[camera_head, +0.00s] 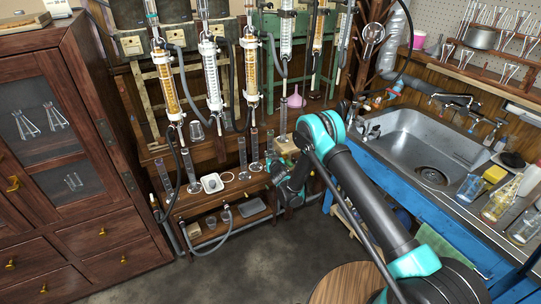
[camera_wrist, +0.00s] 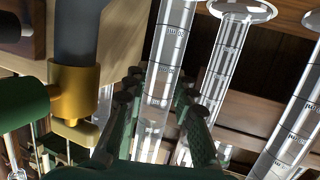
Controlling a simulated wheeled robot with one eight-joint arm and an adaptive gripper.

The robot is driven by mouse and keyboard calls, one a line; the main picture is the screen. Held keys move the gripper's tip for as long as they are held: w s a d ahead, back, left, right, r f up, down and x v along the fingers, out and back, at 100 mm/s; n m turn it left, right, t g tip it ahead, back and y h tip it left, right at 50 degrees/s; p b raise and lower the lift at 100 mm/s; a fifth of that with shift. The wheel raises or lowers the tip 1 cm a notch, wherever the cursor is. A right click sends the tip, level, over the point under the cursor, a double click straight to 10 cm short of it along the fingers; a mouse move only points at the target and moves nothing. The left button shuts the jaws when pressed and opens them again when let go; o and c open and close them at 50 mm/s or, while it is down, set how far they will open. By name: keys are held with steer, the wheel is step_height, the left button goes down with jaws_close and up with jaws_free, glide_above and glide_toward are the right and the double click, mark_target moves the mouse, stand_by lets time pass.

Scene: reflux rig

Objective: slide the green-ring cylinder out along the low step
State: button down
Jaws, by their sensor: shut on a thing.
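My gripper (camera_head: 284,174) is at the right end of the low step (camera_head: 232,191). In the wrist view its green fingers (camera_wrist: 160,88) are shut around a clear graduated cylinder (camera_wrist: 167,50), which stands between them. No green ring shows clearly on this cylinder, and its foot is hidden by the fingers. A second clear cylinder (camera_wrist: 228,55) with a flared rim stands just right of it, and another (camera_wrist: 295,118) stands further right. In the head view several slim cylinders stand along the step, such as one at its left end (camera_head: 165,176) and one near the middle (camera_head: 243,156).
A brass valve (camera_wrist: 75,95) with a dark hose is close to the left of my fingers. A white dish (camera_head: 212,183) and a white ring (camera_head: 228,177) lie on the step. A hose (camera_head: 222,233) hangs below it. The floor in front (camera_head: 240,262) is clear.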

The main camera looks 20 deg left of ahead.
steer(key=c, duration=0.8)
jaws_free()
steer(key=shift+d, duration=0.1)
steer(key=shift+c, duration=0.4)
steer(key=shift+w+r, duration=0.1)
